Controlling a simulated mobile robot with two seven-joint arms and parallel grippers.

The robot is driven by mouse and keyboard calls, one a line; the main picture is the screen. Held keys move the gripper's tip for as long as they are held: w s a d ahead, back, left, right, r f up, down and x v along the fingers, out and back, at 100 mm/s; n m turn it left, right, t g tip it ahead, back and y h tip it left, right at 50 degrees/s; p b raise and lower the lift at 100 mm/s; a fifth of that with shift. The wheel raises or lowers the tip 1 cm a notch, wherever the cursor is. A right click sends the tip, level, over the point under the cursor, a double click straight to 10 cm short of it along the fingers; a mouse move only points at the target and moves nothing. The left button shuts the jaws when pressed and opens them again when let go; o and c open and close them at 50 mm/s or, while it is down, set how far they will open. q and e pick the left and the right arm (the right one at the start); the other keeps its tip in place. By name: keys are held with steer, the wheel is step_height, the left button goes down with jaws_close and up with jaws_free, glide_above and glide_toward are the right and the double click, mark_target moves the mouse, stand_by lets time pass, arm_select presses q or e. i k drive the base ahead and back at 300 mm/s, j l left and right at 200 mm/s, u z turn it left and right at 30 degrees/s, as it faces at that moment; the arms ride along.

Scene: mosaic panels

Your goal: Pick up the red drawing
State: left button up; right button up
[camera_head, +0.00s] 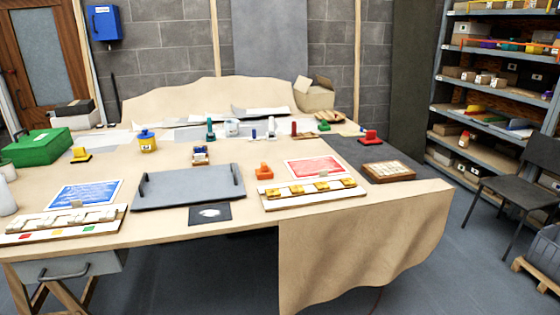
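The red drawing (316,167) is a red sheet with pale lines. It lies on the table right of centre, just behind a pale wooden strip with yellow pieces (312,193). A small clip or block touches the strip near the drawing's front edge. A similar blue drawing (84,194) lies at the left of the table. Neither of my grippers shows in the head view.
A grey tray with handles (190,188) sits mid-table, with a dark square (210,214) in front. An orange object (264,171) stands left of the red drawing. A wooden box (388,172) sits to its right. Shelves (495,90) and a chair (525,177) stand at right.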

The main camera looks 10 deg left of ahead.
mark_target(323, 166)
steer(key=i+l+u, duration=0.2)
steer(key=i+u, duration=0.25)
steer(key=i+l+u, duration=0.25)
steer(key=u, duration=0.15)
steer(key=l, duration=0.1)
